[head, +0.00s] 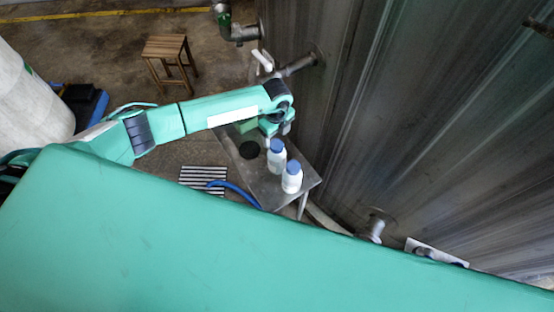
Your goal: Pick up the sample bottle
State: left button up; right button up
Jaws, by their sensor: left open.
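Two white bottles with blue caps stand upright near the front right part of a small metal table. The nearer bottle (291,184) stands right of and below the other bottle (276,162) in the picture. I cannot tell which one is the sample bottle. My left arm reaches in from the left, and its gripper (270,131) is over the far side of the metal table (262,187), just beyond the farther bottle. The left gripper is open and appears apart from both bottles; its fingertips are small and partly hidden by the arm. My right gripper is out of view.
A round black object (249,150) lies on the table left of the bottles. A tall metal wall (400,110) with pipe fittings rises to the right. A blue hose (235,188) and striped grate (203,177) are at left; a wooden stool (166,46) stands farther back.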

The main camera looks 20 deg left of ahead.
aim_at(277, 144)
pick_arm(q)
jog(key=shift+w+f+b, duration=0.2)
jog(key=shift+f, duration=0.45)
jog(key=shift+w+f+b, duration=0.2)
jog(key=shift+f, duration=0.5)
jog(key=shift+s+f, duration=0.15)
notch_tip(277, 144, down, 5)
jog(key=b, duration=0.4)
jog(key=shift+r, duration=0.2)
jog(key=shift+c, duration=1.3)
grip_shut()
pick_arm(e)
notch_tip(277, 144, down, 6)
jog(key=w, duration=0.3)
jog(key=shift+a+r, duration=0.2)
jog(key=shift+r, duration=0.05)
